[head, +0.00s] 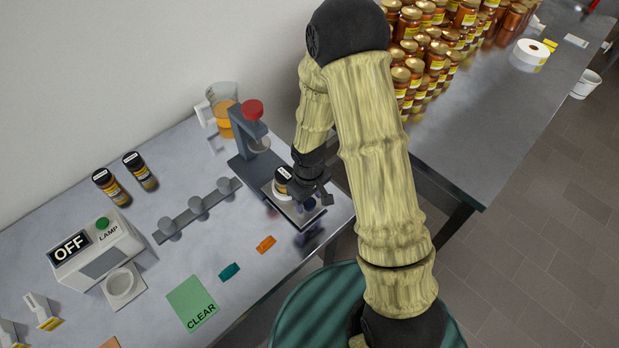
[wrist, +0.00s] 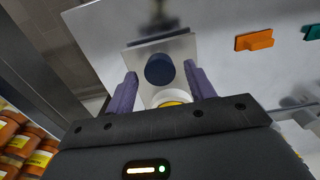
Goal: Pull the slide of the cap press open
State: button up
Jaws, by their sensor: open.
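The cap press (head: 243,148) is a dark grey stand with a red knob on top, on the bench left of my arm. Its slide (head: 287,208) is a pale plate at the press's foot. A small dark-lidded jar (head: 281,178) stands at the slide, partly hidden by my gripper. A round dark blue knob (wrist: 159,69) is on the slide's outer part. My gripper (wrist: 160,76) is open above the slide, its purple fingers on either side of the knob. I cannot tell whether they touch it. The gripper (head: 315,203) also shows in the head view.
A jug (head: 223,108) stands behind the press. A rack with round discs (head: 197,207), a lamp box reading OFF (head: 95,250) and two jars (head: 110,187) are to the left. Orange (head: 265,244) and teal (head: 229,272) pieces and a green CLEAR card (head: 192,303) lie in front.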

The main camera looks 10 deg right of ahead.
notch_tip(320, 180, up, 17)
dwell(0.5)
jog(key=shift+d, duration=0.1)
dwell(0.3)
jog(key=s+d+r+m+t, duration=0.2)
jog(key=s+d+m, duration=0.4)
jog(key=s+d, duration=0.1)
jog(key=shift+s+d+m+t, duration=0.3)
jog(key=shift+s+d+m, duration=0.1)
jog(key=shift+s, duration=0.1)
